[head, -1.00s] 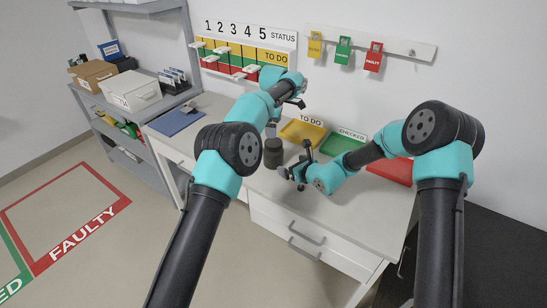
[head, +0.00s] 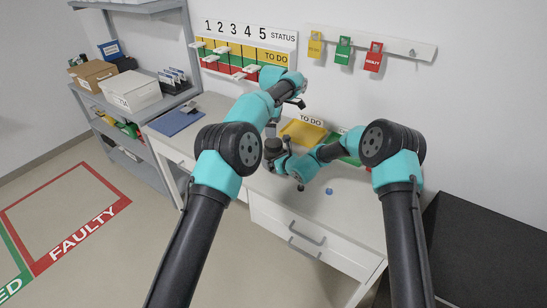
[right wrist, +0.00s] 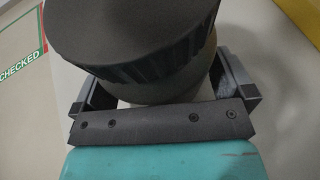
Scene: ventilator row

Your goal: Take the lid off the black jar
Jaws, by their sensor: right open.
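The black jar (head: 271,154) stands on the white table, partly hidden by my right gripper. In the right wrist view its wide ridged lid (right wrist: 140,38) is on top, and the dark body (right wrist: 200,78) shows below it. My right gripper (head: 282,158) is at the jar, with one finger on each side of the body below the lid. The fingers are open; I cannot tell whether either touches the jar. My left gripper (head: 298,101) is raised near the status board, away from the jar; its jaws are too small to read.
A yellow tray (head: 302,133) and a mostly hidden green tray (head: 349,160) lie behind my right arm. A small blue object (head: 329,191) lies on the table (head: 290,205) at the front. A blue clipboard (head: 177,122) is at the left. The status board (head: 243,55) hangs behind.

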